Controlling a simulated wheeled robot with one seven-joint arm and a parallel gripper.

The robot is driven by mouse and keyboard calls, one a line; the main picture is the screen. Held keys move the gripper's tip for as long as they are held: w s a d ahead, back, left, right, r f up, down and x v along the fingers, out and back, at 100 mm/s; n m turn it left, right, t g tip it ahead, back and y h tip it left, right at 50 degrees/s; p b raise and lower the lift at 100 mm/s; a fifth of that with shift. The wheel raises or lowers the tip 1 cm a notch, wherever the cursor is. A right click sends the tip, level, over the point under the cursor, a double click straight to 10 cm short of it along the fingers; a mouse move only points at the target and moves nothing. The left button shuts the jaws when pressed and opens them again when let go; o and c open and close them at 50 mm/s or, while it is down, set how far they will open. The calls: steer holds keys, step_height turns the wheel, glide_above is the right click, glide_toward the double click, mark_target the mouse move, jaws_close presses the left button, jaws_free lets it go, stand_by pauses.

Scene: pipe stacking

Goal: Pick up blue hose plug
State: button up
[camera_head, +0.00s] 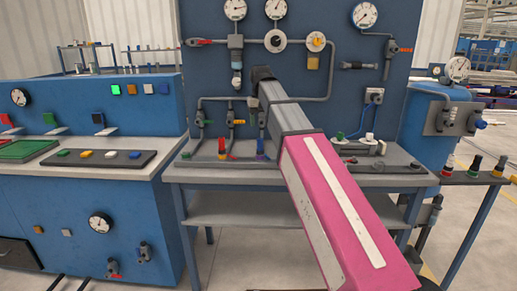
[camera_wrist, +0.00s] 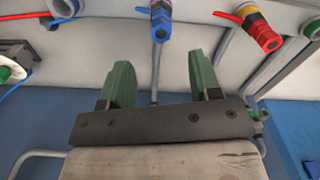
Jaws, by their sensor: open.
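The blue hose plug (camera_wrist: 161,14) shows at the top of the wrist view. My gripper (camera_wrist: 155,82) is open and empty, with two green fingers spread apart. The plug lies beyond the fingertips and is not between them. In the head view my gripper (camera_head: 262,74) is a dark shape near the blue panel, above the plug, with its fingers not clearly visible.
A red and yellow plug (camera_wrist: 257,30) stands beside the blue one; it also shows in the head view (camera_head: 222,148). A green plug (camera_head: 339,136) stands right of my arm. Grey pipes (camera_head: 228,99) and gauges (camera_head: 275,9) are on the blue panel (camera_head: 335,90) behind.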

mark_target(260, 150)
steer(key=shift+f, duration=5.3)
jaws_close()
